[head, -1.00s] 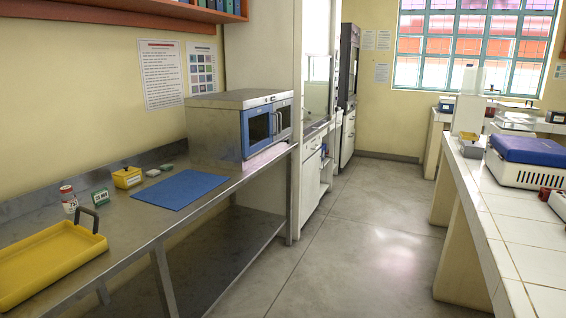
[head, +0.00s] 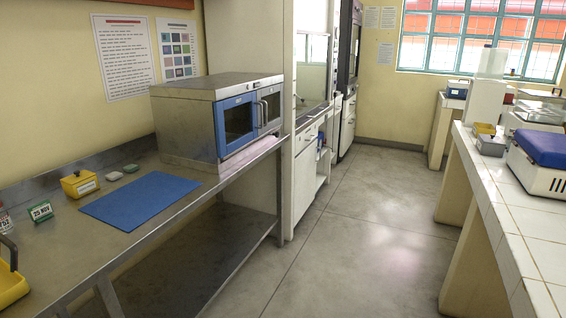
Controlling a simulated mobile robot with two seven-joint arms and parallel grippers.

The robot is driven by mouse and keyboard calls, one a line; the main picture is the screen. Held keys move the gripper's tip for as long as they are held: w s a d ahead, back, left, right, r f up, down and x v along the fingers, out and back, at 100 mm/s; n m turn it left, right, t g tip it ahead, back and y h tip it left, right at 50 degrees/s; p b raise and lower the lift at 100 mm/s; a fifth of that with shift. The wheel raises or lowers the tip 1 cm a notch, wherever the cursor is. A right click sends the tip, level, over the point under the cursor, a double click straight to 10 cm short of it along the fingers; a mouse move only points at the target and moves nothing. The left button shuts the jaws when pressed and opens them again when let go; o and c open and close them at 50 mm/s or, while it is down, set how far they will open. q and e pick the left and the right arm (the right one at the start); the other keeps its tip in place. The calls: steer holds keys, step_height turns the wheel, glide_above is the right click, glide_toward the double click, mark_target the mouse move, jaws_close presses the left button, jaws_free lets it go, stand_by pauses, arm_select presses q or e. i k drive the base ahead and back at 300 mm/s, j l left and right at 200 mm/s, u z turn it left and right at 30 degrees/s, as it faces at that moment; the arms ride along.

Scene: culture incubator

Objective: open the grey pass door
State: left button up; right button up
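A steel incubator box (head: 185,125) stands at the far end of the steel bench on the left. Its front faces right and carries two doors, each with a dark window. The nearer door has a blue frame (head: 221,140). The farther one is a grey door (head: 270,107). Upright handles (head: 261,114) sit close together where the two doors meet. Both doors look shut. Neither of my grippers is in view.
A blue mat (head: 138,200), a yellow box (head: 80,184), a small green sign (head: 41,211) and a yellow tray (head: 10,283) lie on the bench. Open floor (head: 350,240) runs between it and the white-tiled counter (head: 520,215) at right.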

mark_target(278, 87)
steer(key=i+l, duration=0.2)
steer(key=i, duration=0.35)
steer(key=i+l, duration=0.2)
steer(key=i, duration=0.3)
steer(key=i+l, duration=0.2)
steer(key=i, duration=0.35)
steer(key=i+l, duration=0.2)
steer(key=i, duration=0.3)
